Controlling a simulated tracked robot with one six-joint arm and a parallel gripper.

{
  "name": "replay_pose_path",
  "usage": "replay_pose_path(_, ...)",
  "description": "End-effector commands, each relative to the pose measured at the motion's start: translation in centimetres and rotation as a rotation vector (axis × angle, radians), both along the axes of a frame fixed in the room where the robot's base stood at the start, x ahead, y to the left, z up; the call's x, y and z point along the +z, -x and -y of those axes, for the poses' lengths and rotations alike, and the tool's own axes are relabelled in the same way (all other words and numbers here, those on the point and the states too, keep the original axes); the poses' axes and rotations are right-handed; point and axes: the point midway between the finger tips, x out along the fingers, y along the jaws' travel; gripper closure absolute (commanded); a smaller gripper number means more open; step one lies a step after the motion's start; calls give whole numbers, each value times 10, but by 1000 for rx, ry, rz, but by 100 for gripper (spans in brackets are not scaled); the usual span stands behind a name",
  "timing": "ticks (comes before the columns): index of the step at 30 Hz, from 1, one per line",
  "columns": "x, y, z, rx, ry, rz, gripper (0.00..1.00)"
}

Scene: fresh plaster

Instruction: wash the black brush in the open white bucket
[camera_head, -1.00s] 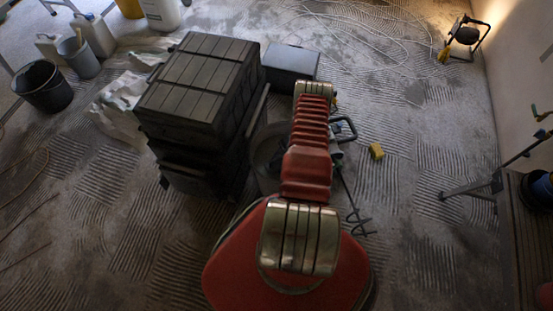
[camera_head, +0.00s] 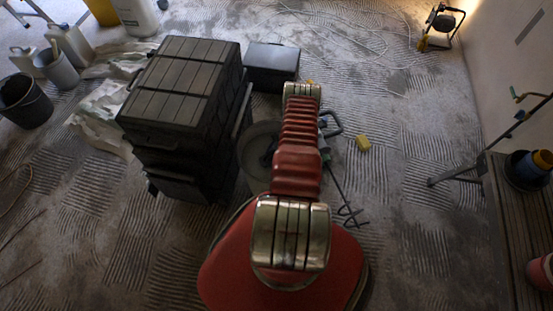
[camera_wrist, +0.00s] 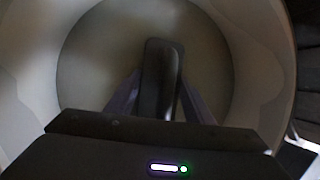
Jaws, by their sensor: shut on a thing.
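My gripper (camera_wrist: 160,98) is shut on a dark, long, rounded thing, which I take to be the black brush (camera_wrist: 161,72). It stands out between the two fingers in the wrist view, over the inside of a round pale bucket (camera_wrist: 242,62). The bucket wall curves around it on both sides. I cannot tell whether the brush touches the bottom or any water. In the head view the open bucket (camera_head: 251,150) shows as a greyish round shape, partly hidden behind my red arm.
A stack of dark cases (camera_head: 180,95) stands left of the bucket, with a smaller dark case (camera_head: 271,66) behind. A yellow block (camera_head: 363,143) and a stirring tool (camera_head: 345,200) lie at the right. A black bucket (camera_head: 24,103) stands far left. Ridged floor is open at front left.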

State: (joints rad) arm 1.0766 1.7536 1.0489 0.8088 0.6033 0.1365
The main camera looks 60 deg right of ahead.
Motion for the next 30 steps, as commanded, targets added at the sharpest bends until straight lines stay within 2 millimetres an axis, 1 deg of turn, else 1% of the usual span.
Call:
replay_pose_path(5,0,-7,-3,1,0,0,85)
replay_pose_path(17,3,-7,-3,-1,1,0,85)
replay_pose_path(30,38,-8,-2,0,2,1,85)
